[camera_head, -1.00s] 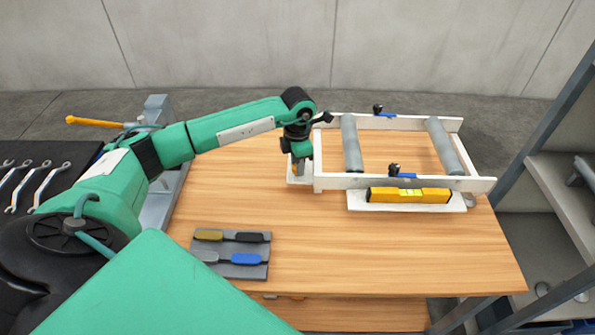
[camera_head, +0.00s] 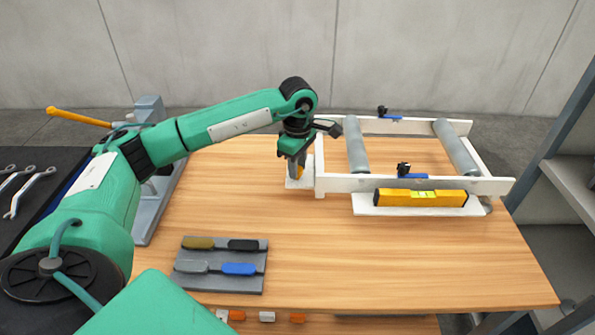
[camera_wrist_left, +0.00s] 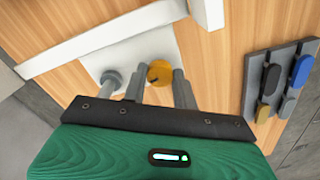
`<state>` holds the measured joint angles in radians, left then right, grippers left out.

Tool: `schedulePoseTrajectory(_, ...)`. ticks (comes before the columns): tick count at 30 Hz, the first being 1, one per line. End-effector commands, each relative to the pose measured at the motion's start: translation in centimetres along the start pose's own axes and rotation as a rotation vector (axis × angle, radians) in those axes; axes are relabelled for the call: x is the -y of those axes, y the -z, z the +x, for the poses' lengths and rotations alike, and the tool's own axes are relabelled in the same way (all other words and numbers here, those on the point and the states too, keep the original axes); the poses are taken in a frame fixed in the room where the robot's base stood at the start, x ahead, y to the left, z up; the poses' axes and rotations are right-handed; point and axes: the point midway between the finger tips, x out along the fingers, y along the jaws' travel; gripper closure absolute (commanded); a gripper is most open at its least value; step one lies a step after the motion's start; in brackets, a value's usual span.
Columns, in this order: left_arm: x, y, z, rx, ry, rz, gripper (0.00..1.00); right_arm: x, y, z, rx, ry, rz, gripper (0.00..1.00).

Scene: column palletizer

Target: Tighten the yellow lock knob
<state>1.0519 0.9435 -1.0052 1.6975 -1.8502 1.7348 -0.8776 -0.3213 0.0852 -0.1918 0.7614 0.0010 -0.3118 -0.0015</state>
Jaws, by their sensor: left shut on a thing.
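The yellow lock knob (camera_wrist_left: 160,73) sits on a white plate (camera_wrist_left: 132,38) at the left end of the white roller frame. A sliver of the knob (camera_head: 300,172) shows in the head view beside my fingers. My left gripper (camera_head: 297,170) points down over it. In the left wrist view my left gripper (camera_wrist_left: 162,88) has one grey finger on each side of the knob, shut on it; the exact contact is partly hidden. A grey bolt-like post (camera_wrist_left: 110,80) stands on the plate next to the knob. My right gripper is not in view.
The roller frame (camera_head: 345,184) has two grey rollers and two blue-and-black clamps. A yellow spirit level (camera_head: 421,198) lies along its front. A grey tray (camera_head: 220,279) with several coloured handles lies at the front left of the wooden table (camera_head: 380,262), whose front middle is clear.

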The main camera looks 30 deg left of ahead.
Motion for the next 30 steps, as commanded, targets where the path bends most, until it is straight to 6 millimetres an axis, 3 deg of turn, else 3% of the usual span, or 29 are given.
schedulePoseTrajectory(9, -0.1, 0.0, -0.2, 0.001, -0.005, 0.114, 0.94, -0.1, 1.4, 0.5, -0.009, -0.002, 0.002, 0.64)
schedulePoseTrajectory(25, -0.1, 0.0, -0.3, 0.001, -0.005, 0.135, 0.94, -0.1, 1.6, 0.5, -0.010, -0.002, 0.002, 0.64)
schedulePoseTrajectory(26, -0.1, 0.0, -0.3, 0.001, -0.005, 0.135, 0.68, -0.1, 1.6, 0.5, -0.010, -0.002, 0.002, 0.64)
schedulePoseTrajectory(28, -0.1, 0.0, -0.2, 0.001, -0.005, 0.135, 0.54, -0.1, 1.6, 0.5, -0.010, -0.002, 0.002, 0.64)
schedulePoseTrajectory(30, -0.1, 0.0, -0.2, 0.000, -0.003, 0.135, 0.50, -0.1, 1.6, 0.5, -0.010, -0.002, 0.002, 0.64)
